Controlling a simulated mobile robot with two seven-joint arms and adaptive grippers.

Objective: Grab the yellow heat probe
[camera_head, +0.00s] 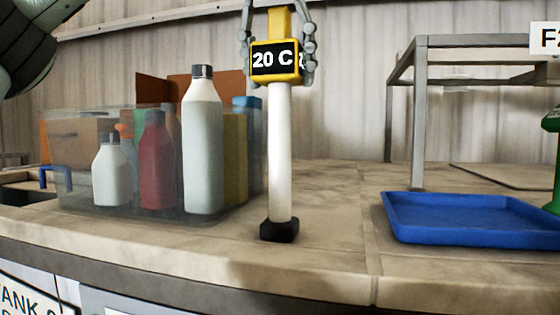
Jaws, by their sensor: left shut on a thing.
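The yellow heat probe (280,22) is upright near the top middle of the head view, with a black display reading "20 C". My left gripper (279,72) comes down from above and is shut on the probe, with one finger on each side of its yellow body. Below the yellow body is a white post (280,150) with a black foot (280,230) at the counter. I cannot tell whether the post is part of the probe or a separate stand. The top of the gripper is cut off by the frame. My right gripper is not in view.
A clear bin (80,200) of bottles and boxes stands close left of the post, with a tall white bottle (202,150). A blue tray (470,232) lies at right, before a grey metal frame (420,110). A green object (553,125) is at the right edge. Counter between is bare.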

